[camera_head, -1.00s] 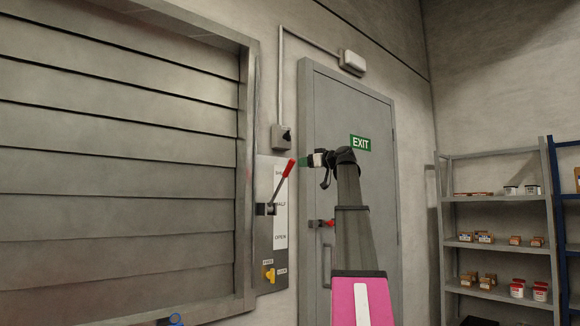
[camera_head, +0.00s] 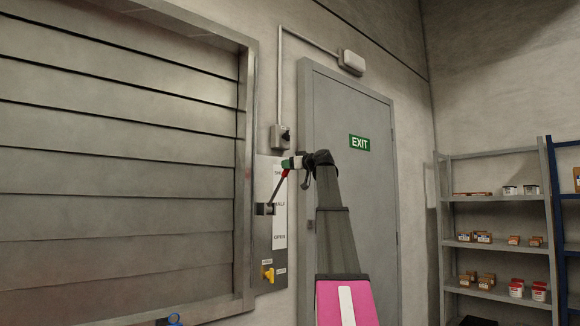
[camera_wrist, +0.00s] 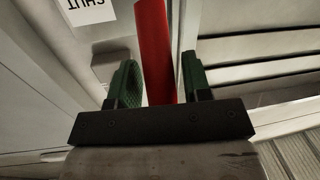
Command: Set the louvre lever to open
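The louvre lever (camera_head: 275,189) has a dark shaft and a red handle, and tilts up and to the right toward the top label of its wall plate (camera_head: 264,235). My gripper (camera_head: 292,162) is at the lever's upper end. In the wrist view the red handle (camera_wrist: 156,50) stands between my two green fingers, with gaps showing on both sides. My gripper is open around the handle.
A yellow catch (camera_head: 268,274) with small labels sits low on the plate. The louvre (camera_head: 120,150) fills the left, its slats looking closed. A grey switch box (camera_head: 280,137) is above the plate. A grey EXIT door (camera_head: 345,110) is behind my arm; shelves (camera_head: 495,200) stand right.

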